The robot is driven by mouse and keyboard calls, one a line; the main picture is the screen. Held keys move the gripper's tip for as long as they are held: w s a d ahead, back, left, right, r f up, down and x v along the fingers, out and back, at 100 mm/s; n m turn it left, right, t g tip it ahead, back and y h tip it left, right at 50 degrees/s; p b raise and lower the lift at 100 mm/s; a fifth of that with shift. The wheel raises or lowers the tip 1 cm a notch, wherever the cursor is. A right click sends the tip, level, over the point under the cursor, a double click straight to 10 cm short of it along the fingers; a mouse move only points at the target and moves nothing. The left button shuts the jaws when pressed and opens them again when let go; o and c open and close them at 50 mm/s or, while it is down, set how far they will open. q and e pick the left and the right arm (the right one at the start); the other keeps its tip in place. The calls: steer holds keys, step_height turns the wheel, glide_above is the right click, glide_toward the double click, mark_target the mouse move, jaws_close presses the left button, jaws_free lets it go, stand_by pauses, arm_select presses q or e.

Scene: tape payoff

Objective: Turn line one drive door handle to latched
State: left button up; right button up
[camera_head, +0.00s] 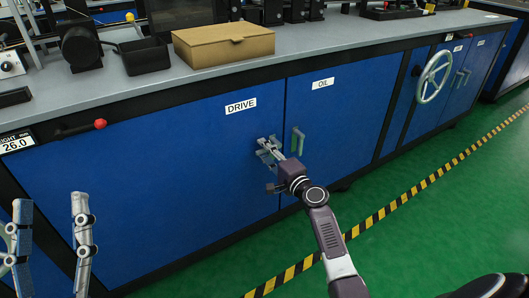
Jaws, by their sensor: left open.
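The drive door (150,165) is a blue panel with a white DRIVE label (240,106). Its handle sits near the door's right edge, where my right gripper (265,145) is, and is mostly hidden by the fingers. I cannot make out the handle's angle or whether the fingers are closed on it. My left gripper (51,200) is at the lower left, in front of the blue cabinet, with its two fingers apart and nothing between them.
The oil door (345,120), with its upright handle (297,141), is just right of the drive door. A handwheel (433,77) is further right. A cardboard box (223,45) and a black bin (145,56) stand on the grey worktop (120,91). Striped tape (395,207) crosses the green floor.

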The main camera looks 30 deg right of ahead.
steer(key=shift+w, duration=0.1)
jaws_close()
stand_by(0.3)
